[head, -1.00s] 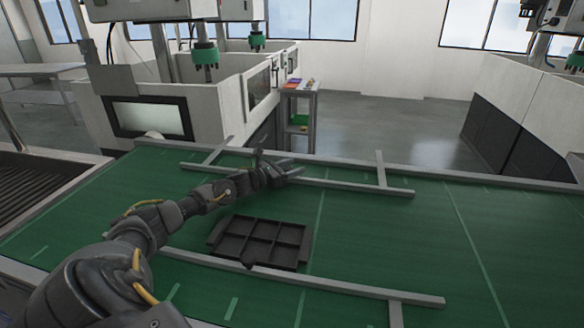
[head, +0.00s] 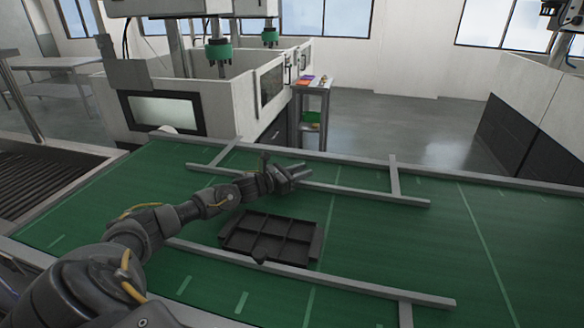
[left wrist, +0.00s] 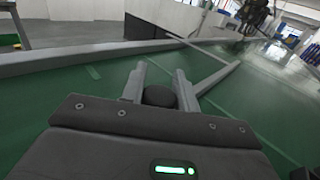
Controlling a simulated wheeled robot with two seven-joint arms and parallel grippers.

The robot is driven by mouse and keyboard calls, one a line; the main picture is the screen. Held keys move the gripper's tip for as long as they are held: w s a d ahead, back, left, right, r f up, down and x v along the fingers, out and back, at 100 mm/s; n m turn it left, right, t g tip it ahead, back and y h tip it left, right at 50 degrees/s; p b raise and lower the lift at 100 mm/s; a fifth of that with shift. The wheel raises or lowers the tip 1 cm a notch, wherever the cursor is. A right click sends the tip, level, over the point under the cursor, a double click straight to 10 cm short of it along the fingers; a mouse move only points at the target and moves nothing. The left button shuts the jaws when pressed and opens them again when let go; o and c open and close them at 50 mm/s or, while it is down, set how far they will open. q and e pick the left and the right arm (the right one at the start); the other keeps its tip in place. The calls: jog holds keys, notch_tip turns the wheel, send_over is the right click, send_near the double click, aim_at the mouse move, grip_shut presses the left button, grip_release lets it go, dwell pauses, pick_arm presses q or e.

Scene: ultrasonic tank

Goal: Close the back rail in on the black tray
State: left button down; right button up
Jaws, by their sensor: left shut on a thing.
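The black tray (head: 282,223) with several compartments lies on the green belt. The back rail (head: 365,192) is a grey bar behind it, with a clear strip of green between rail and tray. My left gripper (head: 297,176) is at the back rail, left of its middle. In the left wrist view, its two fingers (left wrist: 160,84) are on either side of a dark round knob (left wrist: 160,97), and the rail (left wrist: 218,78) runs off to the right. My right gripper is out of view.
Two grey crossbars, left (head: 226,152) and right (head: 394,175), run from the back rail toward the belt's far edge (head: 340,158). A white machine (head: 170,100) stands beyond. The belt right of the rails is clear.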

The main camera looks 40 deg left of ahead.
pick_arm(q)
jog(key=shift+w+a, duration=0.1)
jog(key=shift+w, duration=0.15)
jog(key=c, duration=1.1)
grip_release()
jog(key=shift+o, duration=0.2)
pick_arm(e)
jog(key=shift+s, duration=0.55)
pick_arm(q)
jog(key=b+v, duration=0.3)
jog(key=v, duration=0.6)
jog(key=shift+s+a+f, duration=0.1)
jog(key=shift+s, duration=0.3)
jog(key=shift+s+a, duration=0.2)
jog(key=shift+s, duration=0.3)
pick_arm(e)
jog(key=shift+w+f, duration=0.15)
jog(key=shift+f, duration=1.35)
